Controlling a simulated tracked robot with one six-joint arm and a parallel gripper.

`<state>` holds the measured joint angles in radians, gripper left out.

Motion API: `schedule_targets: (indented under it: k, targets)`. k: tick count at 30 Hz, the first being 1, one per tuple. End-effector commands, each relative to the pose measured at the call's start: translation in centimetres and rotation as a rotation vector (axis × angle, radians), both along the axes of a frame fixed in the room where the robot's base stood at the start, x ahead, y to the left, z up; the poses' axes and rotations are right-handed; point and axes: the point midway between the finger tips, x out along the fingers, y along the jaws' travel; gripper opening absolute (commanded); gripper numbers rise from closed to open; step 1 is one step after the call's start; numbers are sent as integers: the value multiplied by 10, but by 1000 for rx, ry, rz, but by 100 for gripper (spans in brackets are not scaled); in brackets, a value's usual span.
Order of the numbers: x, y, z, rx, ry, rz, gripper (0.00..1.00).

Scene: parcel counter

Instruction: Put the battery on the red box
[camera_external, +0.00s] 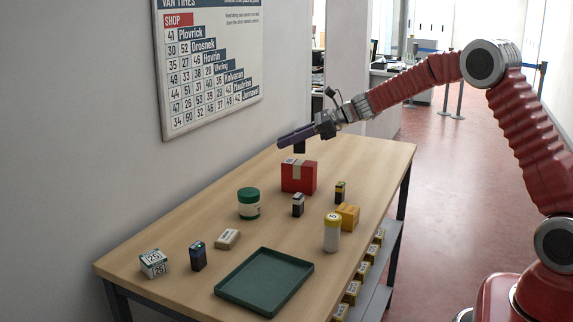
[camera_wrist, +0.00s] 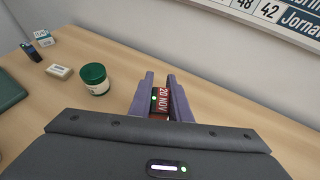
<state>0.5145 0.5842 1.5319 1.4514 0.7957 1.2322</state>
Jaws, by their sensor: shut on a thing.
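My gripper (camera_external: 297,138) is shut on a small dark block, which I take to be the battery (camera_external: 299,148). In the wrist view its red face with white "20 NOV" lettering and a green light (camera_wrist: 161,100) shows between the fingers (camera_wrist: 160,86). The battery hangs below the fingers, apparently just above the red box (camera_external: 299,177), with a narrow gap in the outside view. The red box has a pale tape strip and stands toward the table's far end. It cannot be clearly made out in the wrist view.
A wall is at left.

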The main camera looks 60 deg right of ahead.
Motion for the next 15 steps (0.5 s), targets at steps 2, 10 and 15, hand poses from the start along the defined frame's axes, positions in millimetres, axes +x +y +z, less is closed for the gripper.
schedule_targets:
  k: [2, 10, 15]
  targets:
    - [0, 0, -14, 2, 3, 0, 0]
    - [0, 0, -29, -1, -1, 0, 0]
    - [0, 0, -29, 0, 0, -1, 0]
